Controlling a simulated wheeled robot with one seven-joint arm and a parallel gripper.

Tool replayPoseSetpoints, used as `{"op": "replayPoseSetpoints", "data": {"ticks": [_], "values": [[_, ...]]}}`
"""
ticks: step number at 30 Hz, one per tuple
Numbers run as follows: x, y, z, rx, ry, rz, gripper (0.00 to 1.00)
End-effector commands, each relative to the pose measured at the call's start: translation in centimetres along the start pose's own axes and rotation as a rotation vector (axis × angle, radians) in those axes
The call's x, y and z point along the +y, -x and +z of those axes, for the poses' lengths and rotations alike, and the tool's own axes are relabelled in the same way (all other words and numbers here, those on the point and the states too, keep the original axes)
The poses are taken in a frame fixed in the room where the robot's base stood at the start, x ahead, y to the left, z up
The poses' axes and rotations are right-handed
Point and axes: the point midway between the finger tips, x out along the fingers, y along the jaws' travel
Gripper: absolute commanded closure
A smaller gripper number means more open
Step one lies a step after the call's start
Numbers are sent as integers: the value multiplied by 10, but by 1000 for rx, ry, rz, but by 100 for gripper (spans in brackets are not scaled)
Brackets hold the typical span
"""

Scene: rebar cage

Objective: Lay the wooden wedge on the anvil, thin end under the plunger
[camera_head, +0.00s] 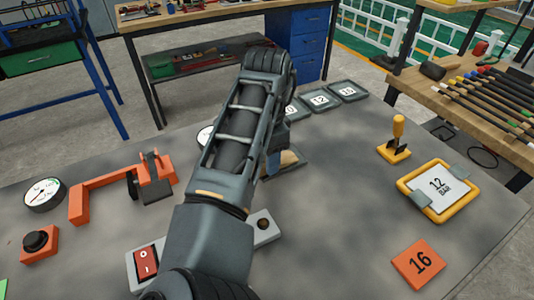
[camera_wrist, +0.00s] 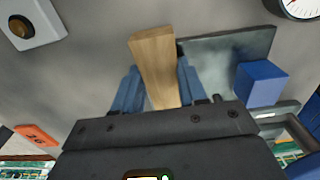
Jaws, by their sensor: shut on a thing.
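The wooden wedge (camera_wrist: 154,58) is a pale tan block between the blue fingers of my gripper (camera_wrist: 158,72), which is shut on it. In the head view a tan part of the wedge (camera_head: 289,159) shows beside my arm, over a grey tray; most of my gripper is hidden there. I cannot tell whether the wedge is lifted clear of the tray. The orange press frame (camera_head: 103,186) stands on the table at the left, apart from my gripper. A dark block (camera_head: 157,193), perhaps the anvil, sits at its right end. I cannot clearly make out the plunger.
The grey tray (camera_wrist: 228,45) holds a blue block (camera_wrist: 262,82). A gauge (camera_head: 45,194), a black knob on an orange base (camera_head: 38,243) and a red switch box (camera_head: 146,262) surround the press. A yellow-handled tool (camera_head: 397,135) stands at the right.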

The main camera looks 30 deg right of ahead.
Motion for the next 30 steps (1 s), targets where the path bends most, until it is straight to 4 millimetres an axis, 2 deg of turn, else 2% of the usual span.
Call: {"op": "replayPoseSetpoints", "data": {"ticks": [10,11,19,26,30], "values": [[0,-1,0,0,0,0,88],[0,-1,0,0,0,0,56],[0,-1,0,0,0,0,30],[0,-1,0,0,0,0,29],[-1,7,0,-1,0,-2,29]]}}
